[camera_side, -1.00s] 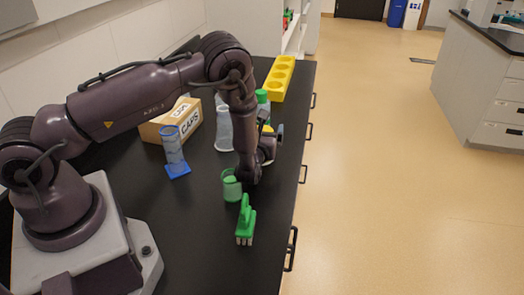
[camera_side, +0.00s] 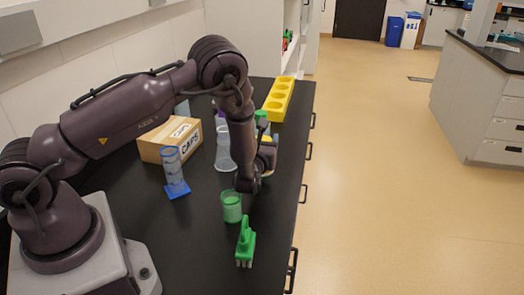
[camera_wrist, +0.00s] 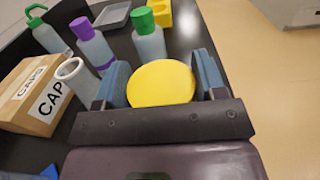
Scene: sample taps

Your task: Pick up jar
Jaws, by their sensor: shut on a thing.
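The jar shows mainly as a round yellow lid (camera_wrist: 160,83) between my jaws in the wrist view. In the side view a little of its yellow lid (camera_side: 267,139) shows behind my wrist, and its body is mostly hidden. My gripper (camera_wrist: 162,72) is shut on the jar, with a blue pad against each side. In the side view my gripper (camera_side: 265,156) is over the right part of the black bench. I cannot tell whether the jar's base touches the bench.
Bottles with purple (camera_wrist: 82,28) and green (camera_wrist: 143,20) caps stand just beyond the jar. A cardboard box (camera_side: 168,141), a blue cylinder (camera_side: 172,172), a green beaker (camera_side: 231,206) and a green brush-like tool (camera_side: 245,243) surround my arm. A yellow rack (camera_side: 279,100) stands farther back.

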